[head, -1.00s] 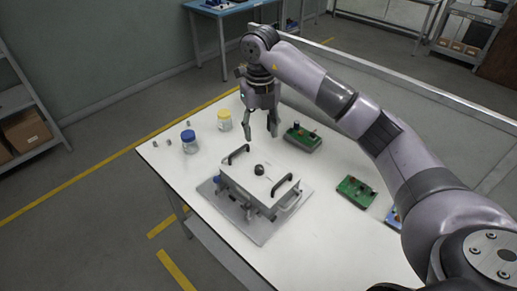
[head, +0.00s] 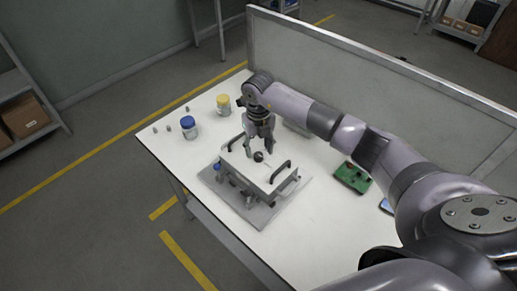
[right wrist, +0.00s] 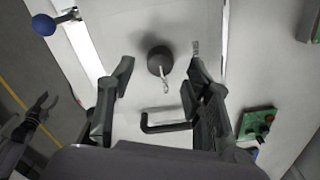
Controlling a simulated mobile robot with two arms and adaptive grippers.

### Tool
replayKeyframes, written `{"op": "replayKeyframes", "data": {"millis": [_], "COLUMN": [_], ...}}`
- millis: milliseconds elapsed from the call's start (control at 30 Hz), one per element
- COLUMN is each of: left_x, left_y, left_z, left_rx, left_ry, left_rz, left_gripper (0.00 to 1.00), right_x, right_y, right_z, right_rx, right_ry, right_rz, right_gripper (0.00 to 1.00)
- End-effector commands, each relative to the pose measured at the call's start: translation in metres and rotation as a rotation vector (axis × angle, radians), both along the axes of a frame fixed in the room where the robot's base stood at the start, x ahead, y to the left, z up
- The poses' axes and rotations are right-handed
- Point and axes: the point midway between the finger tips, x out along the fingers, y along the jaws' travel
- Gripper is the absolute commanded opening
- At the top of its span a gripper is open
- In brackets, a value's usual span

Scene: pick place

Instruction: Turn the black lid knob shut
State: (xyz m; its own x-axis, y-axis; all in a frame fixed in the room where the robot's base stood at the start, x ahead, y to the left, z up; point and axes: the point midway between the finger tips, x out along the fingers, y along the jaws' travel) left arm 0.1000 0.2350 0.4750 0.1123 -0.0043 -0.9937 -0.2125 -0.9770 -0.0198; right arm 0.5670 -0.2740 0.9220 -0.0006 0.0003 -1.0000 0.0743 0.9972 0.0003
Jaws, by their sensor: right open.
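A grey box (head: 239,172) with a flat lid stands on a grey base plate (head: 260,215) on the white table. The round black lid knob (head: 258,156) sits in the middle of the lid. It also shows in the right wrist view (right wrist: 160,60). My right gripper (head: 259,146) is open and points down above the lid, by the knob. In the right wrist view the knob appears between the fingertips (right wrist: 160,72), with no contact visible. A dark gripper, apparently my left one (right wrist: 38,115), shows at the left edge there; its opening is unclear.
Black handles stand on the lid, one at the right end (head: 280,171). A blue ball knob (right wrist: 43,25) is beside the box. A blue-capped jar (head: 189,128), a yellow-capped jar (head: 223,105) and a green circuit board (head: 352,177) are on the table. A low panel (head: 400,95) runs behind.

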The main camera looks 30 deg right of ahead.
Motion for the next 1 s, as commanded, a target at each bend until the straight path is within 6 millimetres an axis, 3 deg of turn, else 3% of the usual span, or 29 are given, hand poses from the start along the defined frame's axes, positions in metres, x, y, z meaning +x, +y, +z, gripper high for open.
{"op": "replayKeyframes", "data": {"millis": [200, 533, 1000], "left_x": [-0.003, -0.018, -0.015], "left_y": [-0.004, -0.003, 0.000], "left_z": [0.004, 0.003, 0.003], "left_rx": [-0.004, -0.001, 0.001], "left_ry": [0.005, 0.028, 0.023], "left_rz": [0.003, 0.002, 0.000], "left_gripper": [0.40, 0.40, 0.40], "right_x": [0.000, 0.000, 0.000], "right_y": [0.000, 0.000, 0.000], "right_z": [-0.021, -0.025, -0.025], "right_rx": [0.001, -0.001, 0.000], "right_ry": [0.000, 0.000, -0.001], "right_rz": [0.000, 0.000, 0.000], "right_gripper": [0.46, 0.46, 0.15]}}
